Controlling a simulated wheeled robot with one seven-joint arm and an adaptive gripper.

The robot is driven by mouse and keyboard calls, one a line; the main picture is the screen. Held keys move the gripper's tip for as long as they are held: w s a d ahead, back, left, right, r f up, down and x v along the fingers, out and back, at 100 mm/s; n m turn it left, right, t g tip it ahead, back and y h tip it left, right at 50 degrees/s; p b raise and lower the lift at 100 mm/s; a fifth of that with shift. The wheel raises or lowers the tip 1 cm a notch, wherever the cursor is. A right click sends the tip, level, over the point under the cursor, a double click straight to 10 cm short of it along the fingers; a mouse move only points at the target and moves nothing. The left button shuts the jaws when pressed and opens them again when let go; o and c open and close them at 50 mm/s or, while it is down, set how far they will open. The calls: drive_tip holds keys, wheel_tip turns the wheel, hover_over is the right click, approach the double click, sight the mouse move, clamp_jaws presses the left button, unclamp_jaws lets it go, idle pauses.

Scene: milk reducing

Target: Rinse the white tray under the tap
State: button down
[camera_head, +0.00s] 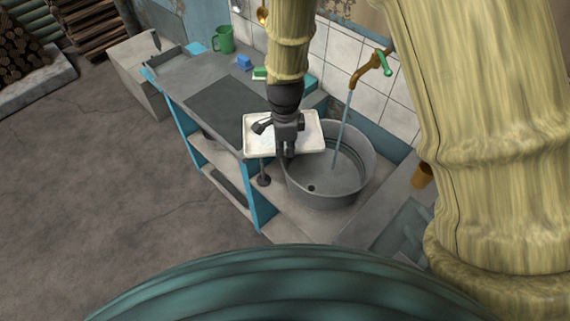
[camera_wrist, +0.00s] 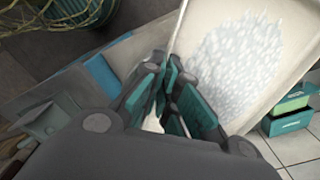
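The white tray (camera_head: 254,143) is held about level over the left part of the round metal basin (camera_head: 358,192) and the counter edge beside it. It also shows in the wrist view (camera_wrist: 288,55), with a patch of pale bluish-white specks on its face. My gripper (camera_head: 287,148) is at the tray's near edge, and in the wrist view its fingers (camera_wrist: 172,100) are closed around the rim. The brass tap (camera_head: 370,66) with a green handle is on the tiled wall. A stream of water (camera_head: 344,118) runs from it into the basin, right of the tray.
The counter (camera_head: 190,75) with blue legs extends left, holding a dark slab (camera_head: 222,108), a green mug (camera_head: 223,39), a blue block (camera_head: 244,62) and a green-and-white box (camera_head: 260,73). An orange-brown pot (camera_head: 421,175) is right of the basin. Open floor lies left.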

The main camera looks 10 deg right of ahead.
sight(311, 140)
wheel_tip(311, 140, down, 6)
drive_tip(key=b, duration=0.5)
drive_tip(key=shift+s, duration=0.15)
drive_tip(key=shift+d, duration=0.15)
drive_tip(key=w+d+f+b, duration=0.1)
drive_tip(key=w+d, duration=0.2)
drive_tip(key=d, duration=0.3)
drive_tip(key=w+d+f+b, duration=0.1)
drive_tip(key=w+d+b, duration=0.1)
drive_tip(key=d, duration=0.4)
drive_tip(key=shift+w+d+f, duration=0.2)
drive_tip(key=shift+w+f, duration=0.1)
drive_tip(key=shift+w, duration=0.15)
drive_tip(key=shift+a, duration=0.1)
idle(0.5)
drive_tip(key=s+a+p, duration=0.1)
drive_tip(key=s+a, duration=0.2)
drive_tip(key=a, duration=0.4)
drive_tip(key=shift+s, duration=0.2)
idle(0.6)
